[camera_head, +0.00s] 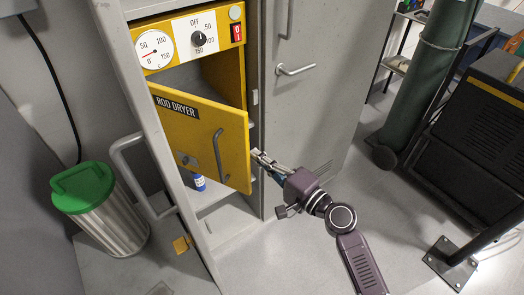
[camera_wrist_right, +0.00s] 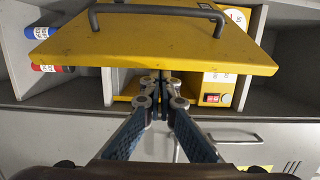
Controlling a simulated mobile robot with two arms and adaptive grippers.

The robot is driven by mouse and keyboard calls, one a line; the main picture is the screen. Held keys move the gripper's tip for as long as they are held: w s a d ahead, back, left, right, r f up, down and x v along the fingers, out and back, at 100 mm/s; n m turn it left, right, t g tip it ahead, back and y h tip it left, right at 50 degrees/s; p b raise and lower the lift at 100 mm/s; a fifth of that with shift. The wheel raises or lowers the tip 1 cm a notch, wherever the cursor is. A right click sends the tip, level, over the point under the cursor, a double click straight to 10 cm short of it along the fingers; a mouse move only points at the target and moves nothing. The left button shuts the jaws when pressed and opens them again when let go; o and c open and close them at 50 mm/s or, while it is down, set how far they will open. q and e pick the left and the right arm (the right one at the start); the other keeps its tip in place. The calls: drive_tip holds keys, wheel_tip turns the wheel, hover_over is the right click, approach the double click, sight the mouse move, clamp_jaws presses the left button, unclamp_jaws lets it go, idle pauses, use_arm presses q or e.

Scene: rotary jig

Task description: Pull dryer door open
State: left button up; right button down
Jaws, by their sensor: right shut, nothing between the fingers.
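The yellow dryer door (camera_head: 205,137), labelled ROD DRYER, stands partly open, with a gap between its right edge and the yellow dryer housing (camera_head: 227,75). A grey bar handle (camera_head: 218,155) is on its front; it also shows in the right wrist view (camera_wrist_right: 157,10). My right gripper (camera_head: 256,154) is shut and empty, with its fingertips close to the door's free right edge. In the right wrist view the fingertips (camera_wrist_right: 163,80) lie by that edge, apart from the handle; whether they touch the door I cannot tell. My left gripper is not in view.
A tall grey locker (camera_head: 320,110) with handles stands right of the dryer. A blue bottle (camera_head: 198,181) stands on the shelf below. A steel bin (camera_head: 112,225) with a green lid is at left, a green cylinder (camera_head: 420,90) at right.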

drive_tip(key=shift+w, duration=0.1)
drive_tip(key=s+a, duration=0.5)
drive_tip(key=s, duration=0.2)
drive_tip(key=shift+s+p, duration=0.25)
drive_tip(key=shift+p, duration=0.1)
drive_tip(key=shift+w, duration=0.1)
